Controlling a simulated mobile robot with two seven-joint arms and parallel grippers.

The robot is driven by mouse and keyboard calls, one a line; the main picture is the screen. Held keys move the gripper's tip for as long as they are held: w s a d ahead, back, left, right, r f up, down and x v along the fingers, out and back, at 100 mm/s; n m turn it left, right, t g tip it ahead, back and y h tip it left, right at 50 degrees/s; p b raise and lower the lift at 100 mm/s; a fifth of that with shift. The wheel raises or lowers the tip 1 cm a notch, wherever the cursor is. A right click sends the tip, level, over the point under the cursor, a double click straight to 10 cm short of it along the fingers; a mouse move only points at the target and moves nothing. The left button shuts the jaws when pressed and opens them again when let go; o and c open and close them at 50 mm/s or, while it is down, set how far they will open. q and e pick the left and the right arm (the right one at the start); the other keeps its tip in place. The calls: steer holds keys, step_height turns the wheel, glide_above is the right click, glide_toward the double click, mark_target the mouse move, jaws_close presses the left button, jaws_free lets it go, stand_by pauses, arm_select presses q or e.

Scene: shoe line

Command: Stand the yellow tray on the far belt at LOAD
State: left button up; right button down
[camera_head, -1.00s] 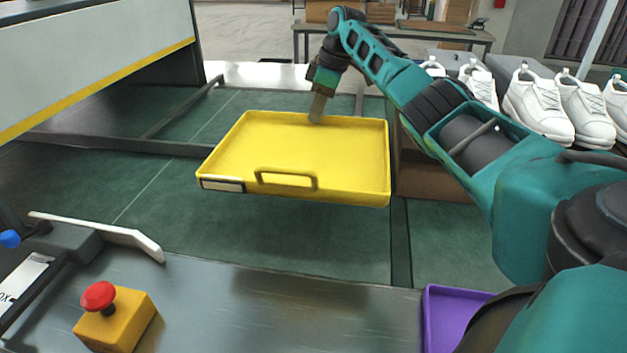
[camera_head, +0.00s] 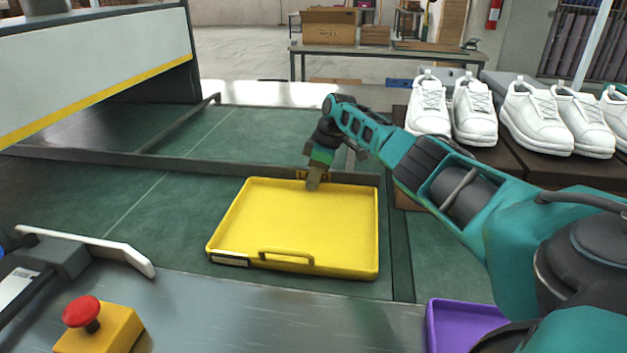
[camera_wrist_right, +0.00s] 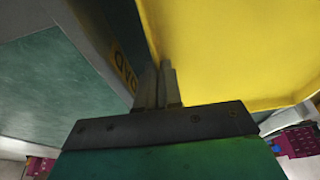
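The yellow tray (camera_head: 300,225) lies level over the green belt on the near side of a dark rail, its handle side facing me. My right gripper (camera_head: 314,184) is at the middle of its far rim, fingers close together on that rim. In the right wrist view the gripper (camera_wrist_right: 158,85) meets the edge of the tray (camera_wrist_right: 225,50), beside a rail with a partly hidden yellow label ending in "AD" (camera_wrist_right: 125,70). The same label (camera_head: 312,175) shows behind the tray. I cannot tell whether the tray touches the belt. My left gripper is out of view.
A second green belt (camera_head: 255,135) lies beyond the rail (camera_head: 130,158). White shoes (camera_head: 475,110) stand at the right. A purple tray (camera_head: 460,325) is at the front right. A red stop button (camera_head: 82,311) on a yellow box is at the front left. Green belt left of the tray is clear.

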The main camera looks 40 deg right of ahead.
steer(key=shift+r, duration=0.1)
steer(key=c, duration=1.3)
jaws_free()
steer(key=p+v, duration=0.2)
steer(key=v, duration=1)
steer(key=shift+p, duration=0.35)
